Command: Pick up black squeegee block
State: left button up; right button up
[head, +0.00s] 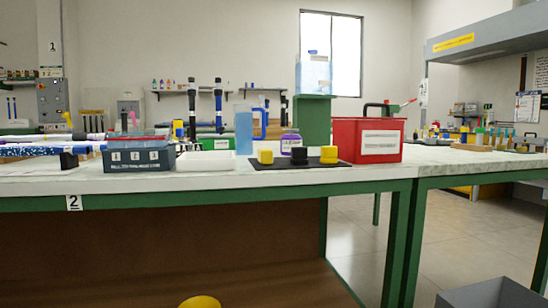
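A small black block (299,156) sits on a thin black mat (305,165) on the table, between a yellow block (265,156) on its left and another yellow block (329,155) on its right. A second dark block (69,159) stands at the table's left end, beside a grey bin. Both are small in the picture, and I cannot tell for sure which one is the squeegee block. Neither of my grippers is in view.
The white table (230,178) has a green frame. A grey numbered bin (137,159), a white tray (206,164), a blue bottle (244,131), a purple-labelled container (291,142) and a red box (368,140) surround the mat. A grey bin (490,294) is on the floor at right.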

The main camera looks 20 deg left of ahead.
aim_at(299, 155)
jog(key=u, duration=1.95)
jog(key=z, duration=1.55)
jog(key=i+l, duration=0.15)
jog(key=i+l+u, duration=0.8)
jog(key=l, duration=0.3)
jog(key=i, duration=0.05)
